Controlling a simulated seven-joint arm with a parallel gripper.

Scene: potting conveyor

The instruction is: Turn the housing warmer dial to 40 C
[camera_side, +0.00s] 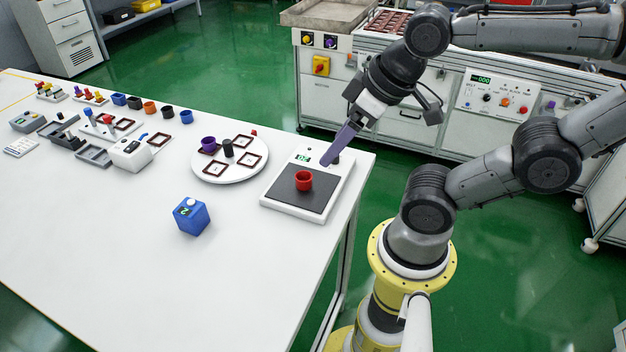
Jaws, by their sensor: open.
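The housing warmer (270,205) is a white slab with a dark plate, near the right edge of the white table. A red cup-shaped housing (304,181) stands upright on its plate. A small green display (303,159) sits at its back; its digits are too small to read surely. A small dark dial (337,160) shows at the back right, partly hidden by my gripper. My gripper (326,162) has purple fingers that point down and left, with the tips close beside the dial. I cannot tell whether they touch it. The jaws are open and hold nothing visible.
A round white turntable (230,175) with brown square frames and cups stands left of the warmer. A blue box (191,215) stands in front of it. Several cups, trays and small devices line the table's far left. The front of the table is clear.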

